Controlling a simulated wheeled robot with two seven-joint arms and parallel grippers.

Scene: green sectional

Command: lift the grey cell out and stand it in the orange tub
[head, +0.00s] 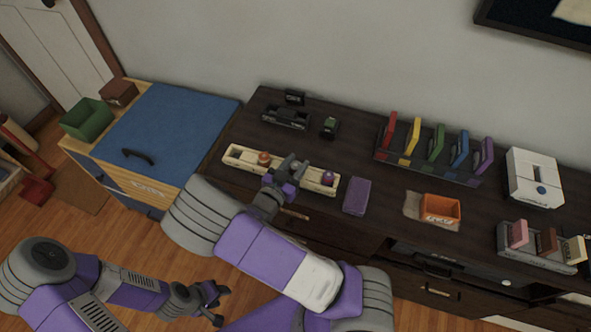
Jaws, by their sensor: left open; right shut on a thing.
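A long, light wooden holder (240,161) lies on the dark cabinet, with an orange-brown round-topped cell (264,158) toward its left end and a purple one (328,176) toward its right end. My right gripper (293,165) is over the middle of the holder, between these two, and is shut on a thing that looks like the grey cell. The fingers mostly hide it, and I cannot tell whether it is clear of the holder. The orange tub (440,208) stands to the right on a tan mat. My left gripper (217,304) is open and empty, low in front of the cabinet.
A purple block (357,196) lies between the holder and the tub. A rack of coloured upright pieces (426,160) stands behind, a white box (534,178) at the right. A blue-topped cabinet (168,130) is at the left. The dark top around the tub is mostly clear.

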